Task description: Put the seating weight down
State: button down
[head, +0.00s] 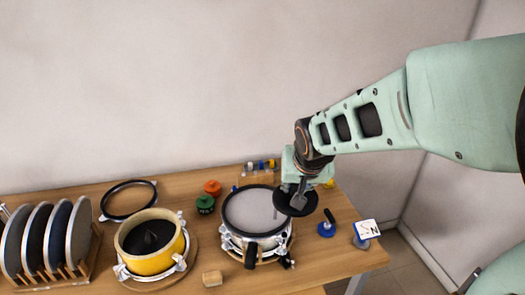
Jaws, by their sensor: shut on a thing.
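The seating weight (306,207), a dark round disc, is held in my gripper (297,190). My gripper is shut on its upper middle. The disc is over the right edge of the silver drum (268,246) with a grey mesh pad (252,211) on top. It overlaps the pad's right rim in this view. Whether it touches the drum or the table cannot be told. The jaws hide part of the disc.
A yellow drum (150,263) stands left, with a black hoop (117,201) behind it. A rack of pads (45,242) is far left.

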jog(key=shift+a+r, duration=0.15)
jog(key=shift+r, duration=0.3)
jog(key=shift+w+a+f, duration=0.3)
jog(key=shift+a, duration=0.1)
jog(key=w+a+f, duration=0.3)
jog(key=w+a, duration=0.2)
jog(key=a, duration=0.1)
send_over(257, 209)
notch_tip(257, 209, down, 6)
jog(key=shift+d+r, duration=0.15)
jog(key=shift+w+f, duration=0.15)
jog(key=shift+f, duration=0.2)
jog(key=shift+a+f, duration=0.2)
jog(key=shift+f, duration=1.3)
jog(key=shift+f, duration=0.15)
jog(key=c, duration=1.5)
grip_release()
jog(key=shift+s+f, duration=0.2)
jog(key=shift+s, duration=0.05)
